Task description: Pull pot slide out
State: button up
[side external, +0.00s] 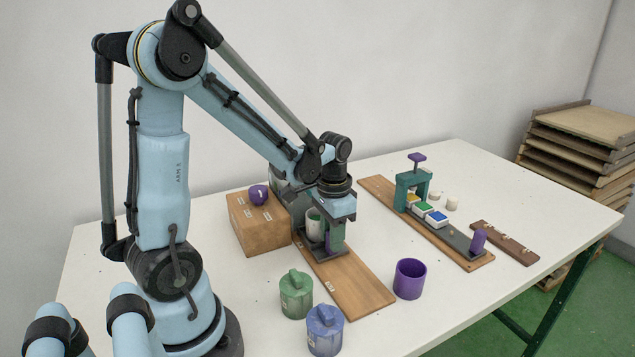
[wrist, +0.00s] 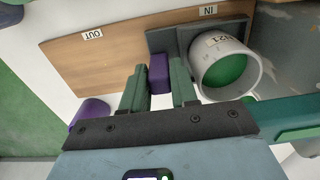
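The pot slide is a dark grey plate (wrist: 163,40) on a wooden base board (wrist: 110,62), at the board's end labelled IN; the OUT label is at the other end. A white pot (wrist: 251,60) with green inside stands on the plate; it also shows in the side view (side external: 315,226).
The bare board (side external: 352,285) runs toward the front. A purple cup (side external: 410,279), a green lidded pot (side external: 296,295) and a blue lidded pot (side external: 325,330) stand near it. A brown box (side external: 258,222) stands left. A second board with paint blocks (side external: 437,219) lies right.

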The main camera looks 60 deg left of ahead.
grip_shut()
jog(key=shift+d, duration=0.1)
jog(key=d, duration=1.4)
jog(key=shift+d, duration=0.2)
jog(key=shift+o, duration=2.4)
grip_release()
notch_tip(320, 180, up, 12)
jog(key=shift+a, duration=0.1)
